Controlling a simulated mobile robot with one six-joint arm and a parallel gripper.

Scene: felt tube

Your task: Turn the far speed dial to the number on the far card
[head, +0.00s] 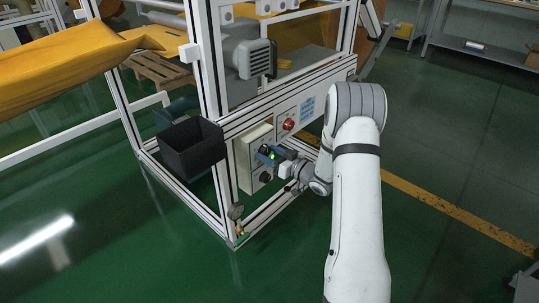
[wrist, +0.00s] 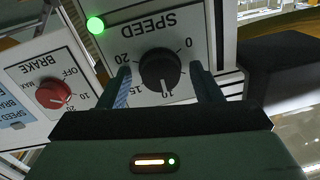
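A black speed dial (wrist: 160,68) with a white pointer mark sits on a pale panel in the wrist view, which shows the panel upside down. Its pointer is near the 10 on the printed scale. My gripper (wrist: 163,78) is open, with one finger on each side of the dial and visible gaps to it. In the head view my gripper (head: 274,157) is at the pale control box (head: 245,165) and partly covers its front. Another black dial (head: 265,177) shows lower on that box. I cannot make out a number card in either view.
A red brake dial (wrist: 53,92) and a lit green lamp (wrist: 95,25) are beside the speed dial. A black bin (head: 192,150) hangs on the frame left of the box. Aluminium frame posts (head: 207,65) stand close by. The green floor in front is clear.

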